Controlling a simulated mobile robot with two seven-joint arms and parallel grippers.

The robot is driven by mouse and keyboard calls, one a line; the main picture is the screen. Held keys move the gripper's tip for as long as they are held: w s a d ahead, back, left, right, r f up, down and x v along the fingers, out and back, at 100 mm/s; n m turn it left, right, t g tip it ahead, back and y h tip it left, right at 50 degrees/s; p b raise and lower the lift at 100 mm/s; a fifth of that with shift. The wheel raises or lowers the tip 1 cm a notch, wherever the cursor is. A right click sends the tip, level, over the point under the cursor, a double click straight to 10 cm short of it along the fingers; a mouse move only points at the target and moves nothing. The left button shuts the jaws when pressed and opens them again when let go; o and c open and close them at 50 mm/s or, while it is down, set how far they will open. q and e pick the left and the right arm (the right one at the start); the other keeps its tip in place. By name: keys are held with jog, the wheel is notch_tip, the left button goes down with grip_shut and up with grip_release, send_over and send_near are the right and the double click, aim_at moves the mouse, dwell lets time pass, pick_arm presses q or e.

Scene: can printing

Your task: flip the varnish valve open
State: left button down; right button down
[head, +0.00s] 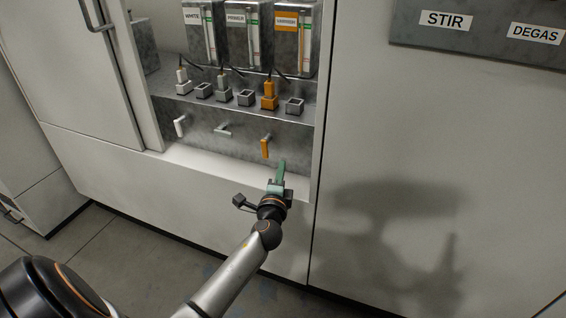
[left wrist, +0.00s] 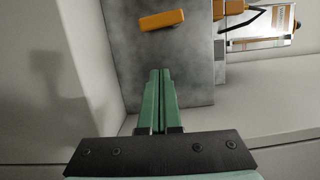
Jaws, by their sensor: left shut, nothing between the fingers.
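The varnish valve is an orange lever (head: 265,148) on the grey metal panel below the orange-labelled varnish tank (head: 287,40). In the head view it hangs down, close to vertical. In the left wrist view the orange lever (left wrist: 161,20) lies across the picture, beyond the fingertips. My left gripper (head: 282,163) has green fingers and is in front of the panel, below and slightly right of the lever. In the left wrist view its fingers (left wrist: 160,72) are pressed together, empty, with a visible gap to the lever. My right gripper is out of view.
A white lever (head: 180,126) and a pale grey lever (head: 222,130) are on the same panel to the left. Above them a shelf (head: 215,112) carries small sockets and plugs. White and primer tanks stand behind. Cabinet walls bound the recess; a white ledge (head: 210,168) lies below.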

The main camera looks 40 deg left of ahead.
pick_arm(q)
jog(key=v, duration=0.6)
jog(key=shift+s, duration=0.35)
jog(key=shift+d+r, duration=0.1)
jog(key=shift+r, duration=0.05)
